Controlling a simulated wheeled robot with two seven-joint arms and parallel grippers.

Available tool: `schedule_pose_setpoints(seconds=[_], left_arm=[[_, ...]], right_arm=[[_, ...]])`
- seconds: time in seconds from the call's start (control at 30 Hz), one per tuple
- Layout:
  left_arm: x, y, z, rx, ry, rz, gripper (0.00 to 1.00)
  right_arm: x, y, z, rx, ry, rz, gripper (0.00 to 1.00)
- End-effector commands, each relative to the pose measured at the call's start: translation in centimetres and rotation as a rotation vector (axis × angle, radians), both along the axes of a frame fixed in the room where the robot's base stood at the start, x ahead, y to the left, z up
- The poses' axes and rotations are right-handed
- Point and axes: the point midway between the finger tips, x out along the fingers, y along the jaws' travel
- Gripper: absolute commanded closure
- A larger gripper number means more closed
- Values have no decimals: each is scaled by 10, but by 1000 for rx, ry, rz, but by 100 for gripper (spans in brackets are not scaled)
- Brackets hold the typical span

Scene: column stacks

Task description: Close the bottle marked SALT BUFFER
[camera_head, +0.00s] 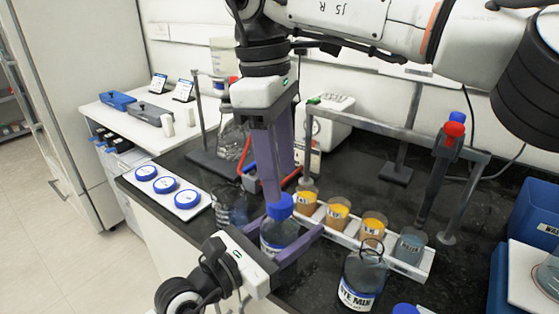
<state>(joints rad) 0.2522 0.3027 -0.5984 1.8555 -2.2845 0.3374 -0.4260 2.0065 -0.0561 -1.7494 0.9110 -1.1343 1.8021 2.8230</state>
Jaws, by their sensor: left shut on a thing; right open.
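A clear bottle (283,232) with a white, blue-edged label stands upright on the dark bench in the camera_head view. Its label is mostly hidden, so I cannot read it. A blue cap (280,207) sits at the top of its neck; I cannot tell how tightly it is seated. My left gripper (292,229) is shut around the bottle's body from the near side. My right gripper (274,194) comes down from above with its long purple fingers pointing down. It is open, with its fingertips at or just above the cap.
A white rack (419,270) with several labelled beakers stands close to the right, under a grey stand. An uncapped DYE MIX bottle (362,282) stands at the front right. A white tray (188,213) with three blue-rimmed discs lies left. Blue bins (536,212) stand far right.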

Motion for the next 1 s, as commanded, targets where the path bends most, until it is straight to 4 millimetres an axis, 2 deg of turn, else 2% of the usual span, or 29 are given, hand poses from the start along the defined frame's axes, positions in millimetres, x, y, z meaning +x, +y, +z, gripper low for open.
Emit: schedule_pose_setpoints(seconds=[0.17, 1.0], left_arm=[[0, 0, -1, 1, 1, 0, 100], [0, 0, -1, 1, 1, 0, 100]], right_arm=[[-1, 1, 1, 21, 33, 291, 49], [-3, 2, 10, 114, 197, 2255, 49]])
